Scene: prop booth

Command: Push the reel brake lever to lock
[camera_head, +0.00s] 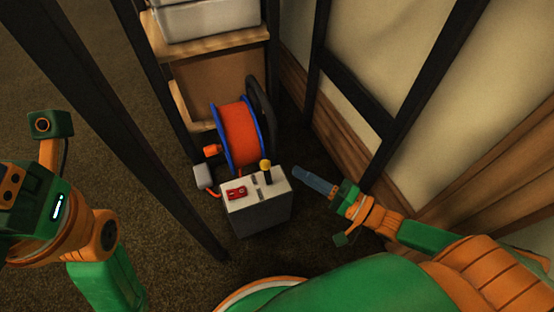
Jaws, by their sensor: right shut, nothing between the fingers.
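The cable reel (238,135), an orange drum with blue rims, stands upright near the middle of the view. In front of it is a grey box (262,213) with a pale top. A short dark lever with a yellow knob (265,164) rises from that top, beside a slot. It looks like the brake lever, but no label is readable. My right gripper (300,173) is shut and empty, just right of the lever and apart from it, pointing left towards it. My left arm shows at the left edge; its fingers are out of view.
A red switch (236,193) sits on the box's left top. Left of the box are an orange plug (211,150) and a small grey block (203,177). A shelf (215,44) with white bins stands behind. A dark post (165,170) crosses left; a wall (350,120) closes the right.

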